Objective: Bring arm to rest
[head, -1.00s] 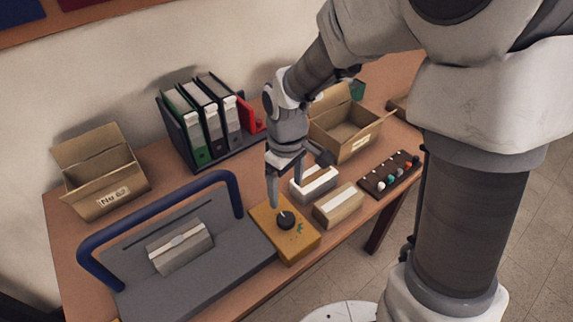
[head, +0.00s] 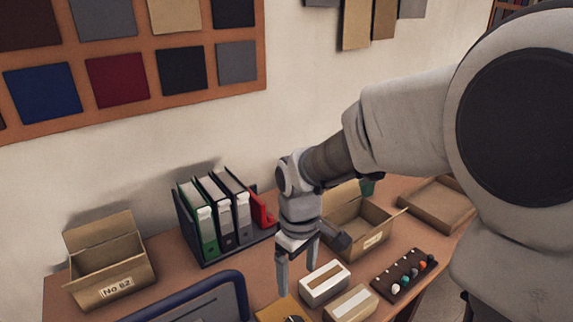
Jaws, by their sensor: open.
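My gripper (head: 298,277) points down over the table, its two fingers apart with nothing seen between them. It hangs just above and behind a yellow box with a black knob (head: 292,318), which the bottom edge of the head view cuts off. A white box with a tan top (head: 325,290) stands just right of the fingers. My arm reaches in from the right and covers part of the wall and table.
An open carton (head: 345,240) stands behind the gripper, a binder rack (head: 188,228) to its left. A labelled carton (head: 105,285) is at far left, a blue-handled grey device (head: 205,308) in front. A peg board (head: 385,285) and shallow box (head: 437,203) lie right.

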